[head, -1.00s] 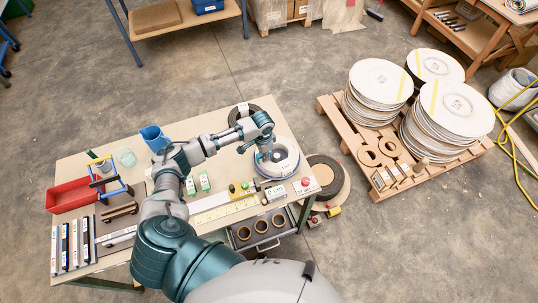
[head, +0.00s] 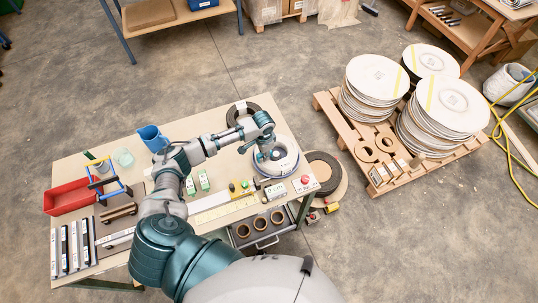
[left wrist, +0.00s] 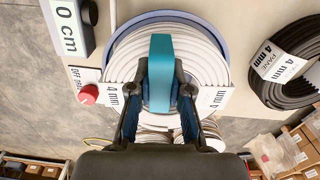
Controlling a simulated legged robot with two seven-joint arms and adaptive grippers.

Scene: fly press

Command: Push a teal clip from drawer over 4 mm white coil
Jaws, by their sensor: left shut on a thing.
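The 4 mm white coil (head: 287,158) lies at the right end of the table, on a blue-rimmed holder. In the left wrist view the white coil (left wrist: 205,48) fills the middle, with "4 mm" labels on both sides. My left gripper (head: 266,155) is over the coil's near-left side. In the left wrist view my left gripper (left wrist: 161,78) is shut on a teal clip (left wrist: 160,60), which lies across the coil's windings. I cannot tell whether the clip is pressed over them. The drawer (head: 262,226) under the table is open and holds brown rings. My right gripper is not in view.
A black coil (head: 243,110) lies behind the white one; it also shows in the left wrist view (left wrist: 293,62). A 0 cm display (head: 275,193) and a red button (head: 305,180) stand in front. A red bin (head: 70,197) is at the left. A pallet with white discs stands right.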

